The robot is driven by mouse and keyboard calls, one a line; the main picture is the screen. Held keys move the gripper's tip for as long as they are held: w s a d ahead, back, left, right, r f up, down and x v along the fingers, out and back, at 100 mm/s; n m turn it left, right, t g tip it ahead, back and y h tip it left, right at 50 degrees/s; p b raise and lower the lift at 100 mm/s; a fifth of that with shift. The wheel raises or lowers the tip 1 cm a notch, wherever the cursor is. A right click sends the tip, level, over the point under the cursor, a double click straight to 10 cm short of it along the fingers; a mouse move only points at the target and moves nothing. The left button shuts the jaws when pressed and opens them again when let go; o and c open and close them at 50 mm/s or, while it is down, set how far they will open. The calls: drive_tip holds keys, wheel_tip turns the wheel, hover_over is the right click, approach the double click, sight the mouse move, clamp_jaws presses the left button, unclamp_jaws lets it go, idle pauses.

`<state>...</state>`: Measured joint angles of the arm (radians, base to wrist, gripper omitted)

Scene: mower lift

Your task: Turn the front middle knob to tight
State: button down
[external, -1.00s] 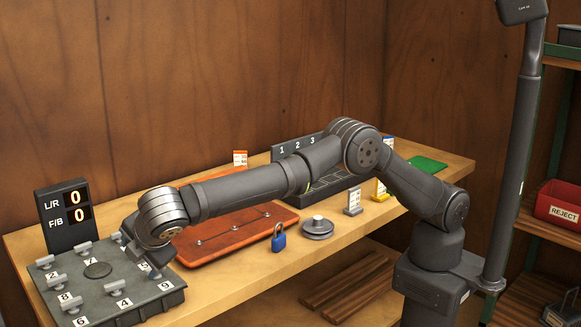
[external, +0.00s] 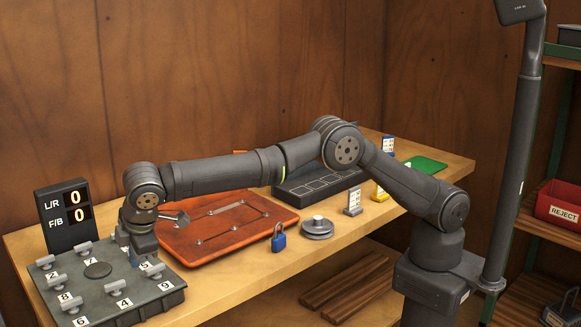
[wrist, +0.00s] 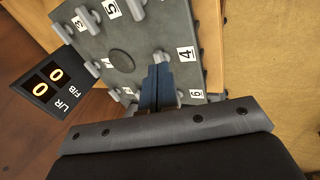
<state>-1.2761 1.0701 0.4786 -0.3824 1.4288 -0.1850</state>
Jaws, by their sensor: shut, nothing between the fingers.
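A grey knob plate (external: 70,283) with several numbered T-shaped knobs lies at the left end of the bench. The front middle knob (external: 122,302), beside label 4, is in the front row of the external view. In the wrist view this knob (wrist: 161,56) shows just beyond my fingertips, partly hidden by them. My gripper (external: 137,263) points down over the right part of the plate in the external view, behind knob 4. In the wrist view its fingers (wrist: 157,75) are together and empty. I cannot tell their exact height above the plate.
A display (external: 67,214) behind the plate reads 0 for L/R and 0 for F/B. An orange-red board (external: 180,238), a blue padlock (external: 279,239) and a round grey weight (external: 317,229) lie to the right. Other knobs stand close around my gripper.

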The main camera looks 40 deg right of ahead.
sight(115, 286)
drive_tip(key=w+m+g+y, duration=0.2)
drive_tip(key=w+m+g, duration=0.1)
drive_tip(key=w+m, duration=0.2)
drive_tip(key=shift+d+f, duration=0.2)
drive_tip(key=shift+f, duration=3.1)
drive_tip(key=shift+a, duration=0.15)
drive_tip(key=shift+s, duration=0.3)
drive_tip(key=shift+s+a, duration=0.2)
drive_tip(key=shift+s, duration=0.25)
drive_tip(key=shift+s+a, duration=0.4)
drive_tip(key=shift+s, duration=0.1)
drive_tip(key=shift+s+a, duration=0.15)
drive_tip(key=shift+a, duration=0.05)
drive_tip(key=shift+s, duration=0.1)
